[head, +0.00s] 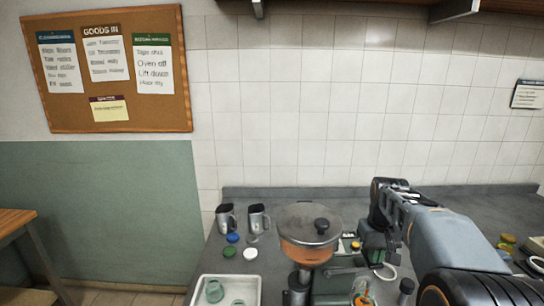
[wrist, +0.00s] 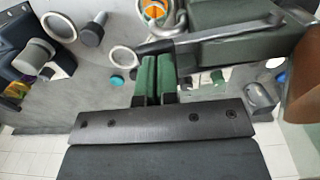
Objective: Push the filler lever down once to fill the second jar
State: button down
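The filler has a round hopper (head: 308,240) with orange contents, a grey lid and a black knob. A grey bar, seemingly the filler lever (wrist: 215,33), runs along its dark green body in the wrist view. My gripper (head: 376,258) is just right of the hopper. In the wrist view, the green fingers of my gripper (wrist: 157,62) are together with nothing visible between them. The fingertips are close to the bar's left end; I cannot tell whether they touch it. An orange-filled jar (wrist: 154,10) shows at the top edge, partly cut off.
A white tray (head: 257,292) with teal glass jars is at front left. Two metal jugs (head: 225,218) stand behind blue, green and white lids (head: 250,254). A white ring (head: 386,272) lies right of the filler. A small jar (head: 506,243) stands far right.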

jog(key=shift+d+f+b, duration=0.15)
jog(key=shift+f+b, duration=1.05)
jog(key=shift+f, duration=0.75)
jog(key=shift+r, duration=0.25)
jog(key=shift+r+p, duration=3.2)
jog(key=shift+r, duration=0.2)
jog(key=shift+r, duration=0.1)
notch_tip(320, 180, up, 5)
jog(key=p, duration=0.4)
